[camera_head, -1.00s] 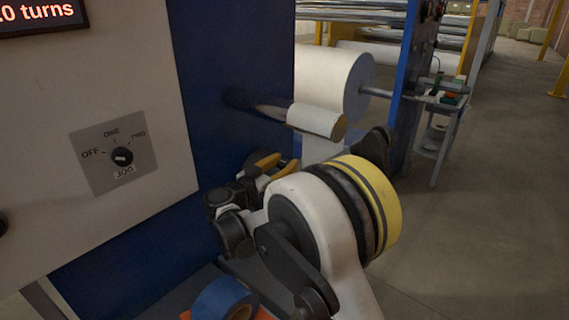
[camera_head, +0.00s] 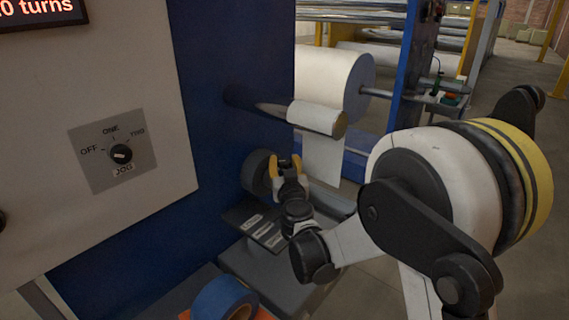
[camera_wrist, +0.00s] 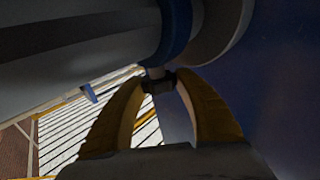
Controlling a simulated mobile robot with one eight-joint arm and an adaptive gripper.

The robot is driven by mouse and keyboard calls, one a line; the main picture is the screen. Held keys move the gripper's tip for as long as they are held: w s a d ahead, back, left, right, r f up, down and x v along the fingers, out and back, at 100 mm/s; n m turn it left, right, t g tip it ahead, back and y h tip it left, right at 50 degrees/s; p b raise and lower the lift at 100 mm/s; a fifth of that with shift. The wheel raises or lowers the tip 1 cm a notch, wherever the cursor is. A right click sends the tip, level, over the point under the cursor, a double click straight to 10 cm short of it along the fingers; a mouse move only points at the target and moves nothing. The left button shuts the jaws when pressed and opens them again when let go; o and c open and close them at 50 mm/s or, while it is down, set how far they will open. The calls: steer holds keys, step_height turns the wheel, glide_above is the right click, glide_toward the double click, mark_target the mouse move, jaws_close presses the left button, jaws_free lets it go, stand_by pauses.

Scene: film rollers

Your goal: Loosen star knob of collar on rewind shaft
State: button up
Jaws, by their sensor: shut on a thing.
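In the wrist view, my gripper's two yellow fingers (camera_wrist: 160,88) converge on a small dark knob (camera_wrist: 158,84) on a short pale stem. The fingertips are shut on this knob; its star outline is too dark to make out. Just beyond it is a blue collar (camera_wrist: 176,30) around the shaft, between a large grey cylinder (camera_wrist: 75,50) on the left and a grey disc (camera_wrist: 222,28) on the right. In the head view, my gripper (camera_head: 289,162) is beside a dark round part (camera_head: 257,173) at the blue panel; the knob is hidden there.
A shaft with a small white roll (camera_head: 315,117) sticks out above my gripper. A large white roll (camera_head: 335,80) stands behind it. The control panel with a JOG switch (camera_head: 121,154) is at left. A blue tape roll (camera_head: 222,300) and a dark labelled shelf (camera_head: 258,228) are below.

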steer(key=shift+n+g+y, duration=0.55)
steer(key=shift+n+y, duration=0.55)
steer(key=shift+y, duration=0.5)
steer(key=shift+n+g+y, duration=0.55)
steer(key=shift+n+y, duration=0.55)
steer(key=shift+y, duration=0.8)
steer(key=o, duration=1.2)
steer(key=v, duration=1.2)
steer(key=shift+r, duration=0.15)
